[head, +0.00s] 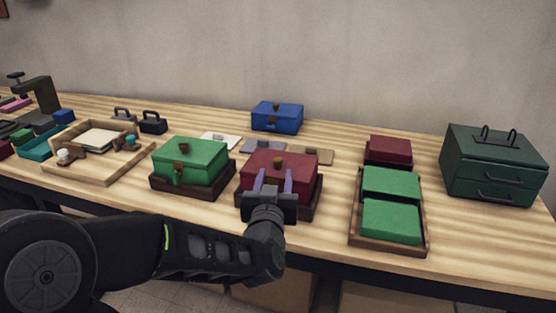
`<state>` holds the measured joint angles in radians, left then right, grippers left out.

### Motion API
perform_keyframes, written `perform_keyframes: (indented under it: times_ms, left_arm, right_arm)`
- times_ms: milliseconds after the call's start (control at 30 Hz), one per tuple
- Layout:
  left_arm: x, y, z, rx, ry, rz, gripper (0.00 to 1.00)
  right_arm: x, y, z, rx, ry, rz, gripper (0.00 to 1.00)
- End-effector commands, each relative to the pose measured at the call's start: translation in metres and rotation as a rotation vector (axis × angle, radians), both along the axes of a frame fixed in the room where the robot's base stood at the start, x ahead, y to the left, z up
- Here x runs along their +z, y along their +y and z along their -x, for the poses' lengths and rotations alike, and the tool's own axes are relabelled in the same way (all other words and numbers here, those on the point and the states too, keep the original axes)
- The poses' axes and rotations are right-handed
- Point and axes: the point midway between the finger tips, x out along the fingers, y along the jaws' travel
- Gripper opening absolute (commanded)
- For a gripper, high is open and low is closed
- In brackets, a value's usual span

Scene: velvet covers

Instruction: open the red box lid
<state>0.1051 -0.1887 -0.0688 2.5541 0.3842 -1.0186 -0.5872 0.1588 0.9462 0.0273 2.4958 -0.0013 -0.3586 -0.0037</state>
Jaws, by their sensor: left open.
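The red box (302,172) sits in a dark brown tray on the wooden bench, near the middle of the head view. Its lid is down and has a round brown knob (279,162) on top. My left gripper (273,178) is at the front of the red box, its two fingers pointing toward it and apart. Nothing shows between the fingers. The gripper hides part of the box's front, and I cannot tell whether it touches the box. My right gripper is not in view.
A green box (205,158) stands left of the red box and a blue box (277,117) behind it. A tray (389,245) with green and red blocks is to the right, then a dark green drawer chest (478,152). A wooden tray (75,171) lies left.

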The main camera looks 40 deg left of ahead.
Motion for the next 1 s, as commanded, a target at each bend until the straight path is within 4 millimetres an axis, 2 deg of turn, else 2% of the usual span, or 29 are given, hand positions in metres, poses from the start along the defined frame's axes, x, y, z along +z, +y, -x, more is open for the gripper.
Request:
perform_keyframes:
  times_ms: [167,400,600,900,1000]
  left_arm:
    - [0.000,0.008,-0.012,0.002,0.001,0.000,0.45]
    - [-0.001,0.027,-0.045,0.002,0.001,0.000,0.45]
    - [-0.001,0.038,-0.063,0.001,0.001,0.001,0.45]
    - [0.000,0.039,-0.066,0.001,0.000,0.000,0.45]
    - [0.000,0.039,-0.066,0.000,0.000,0.000,0.38]
  right_arm:
    - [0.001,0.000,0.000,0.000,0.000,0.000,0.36]
    - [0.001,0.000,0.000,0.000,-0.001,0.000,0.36]
    - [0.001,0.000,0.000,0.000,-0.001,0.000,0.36]
    - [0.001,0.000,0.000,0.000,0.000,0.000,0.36]
    - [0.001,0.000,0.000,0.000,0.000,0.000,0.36]
